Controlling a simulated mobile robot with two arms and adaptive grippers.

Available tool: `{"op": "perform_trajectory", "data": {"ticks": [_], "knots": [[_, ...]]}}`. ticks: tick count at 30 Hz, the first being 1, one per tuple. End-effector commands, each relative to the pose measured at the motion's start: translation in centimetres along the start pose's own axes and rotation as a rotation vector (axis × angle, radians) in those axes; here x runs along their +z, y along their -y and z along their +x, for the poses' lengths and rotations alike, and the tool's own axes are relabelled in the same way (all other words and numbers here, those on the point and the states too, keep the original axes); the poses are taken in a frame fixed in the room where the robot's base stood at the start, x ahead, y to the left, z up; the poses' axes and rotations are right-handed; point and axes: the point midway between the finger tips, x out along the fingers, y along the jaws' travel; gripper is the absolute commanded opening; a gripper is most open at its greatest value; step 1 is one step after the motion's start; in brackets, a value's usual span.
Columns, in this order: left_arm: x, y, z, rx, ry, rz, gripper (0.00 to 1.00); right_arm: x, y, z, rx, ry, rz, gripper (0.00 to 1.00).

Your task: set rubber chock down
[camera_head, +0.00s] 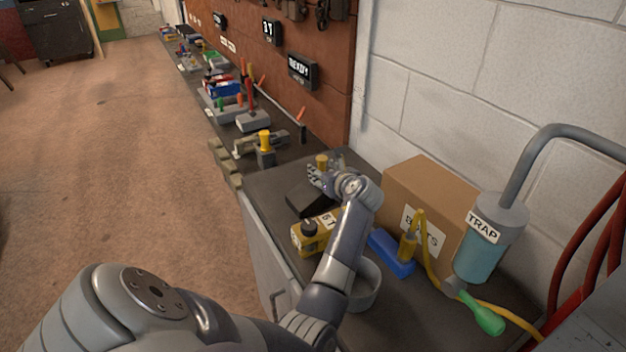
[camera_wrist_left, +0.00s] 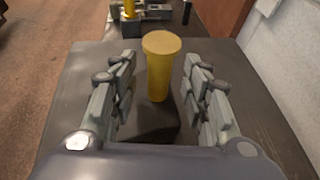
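The rubber chock (camera_head: 308,197) is a black wedge-like block on the dark top of the near cabinet. A yellow upright grip (camera_wrist_left: 159,66) rises from it and shows between my fingers in the left wrist view. My left gripper (camera_head: 325,174) is over the chock, partly covering it in the head view. Its two fingers stand on either side of the yellow grip with a visible gap at each side, so it is open. The chock's dark body is hard to make out in the left wrist view, and its underside is hidden. My right gripper is not in view.
A yellow box with a black knob (camera_head: 308,236), a grey round bowl (camera_head: 366,287), a blue block (camera_head: 391,253) and a cardboard box (camera_head: 436,190) crowd the cabinet top. A trap cylinder (camera_head: 484,240) stands at right. A long bench with several tools runs beyond.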

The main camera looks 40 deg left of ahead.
Motion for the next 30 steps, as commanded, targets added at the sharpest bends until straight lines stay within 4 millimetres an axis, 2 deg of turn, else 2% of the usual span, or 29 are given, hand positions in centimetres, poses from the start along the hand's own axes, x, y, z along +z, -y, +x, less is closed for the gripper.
{"op": "perform_trajectory", "data": {"ticks": [2,6,8,21,25,30], "knots": [[0.1,0.0,-0.1,-0.001,0.001,-0.001,0.43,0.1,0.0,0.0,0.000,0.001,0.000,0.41],[0.1,0.1,-0.1,-0.001,0.002,-0.001,0.11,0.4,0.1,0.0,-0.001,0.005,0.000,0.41],[0.1,0.1,-0.1,-0.002,0.002,-0.001,0.00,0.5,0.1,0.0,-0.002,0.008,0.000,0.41],[0.9,0.1,-0.3,-0.003,0.010,-0.004,0.00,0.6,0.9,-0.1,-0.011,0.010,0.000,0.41],[2.6,0.2,-1.0,-0.005,0.013,-0.007,0.00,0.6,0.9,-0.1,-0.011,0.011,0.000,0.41],[5.7,0.1,-2.2,-0.004,0.014,-0.007,0.00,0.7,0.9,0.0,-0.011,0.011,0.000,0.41]]}}
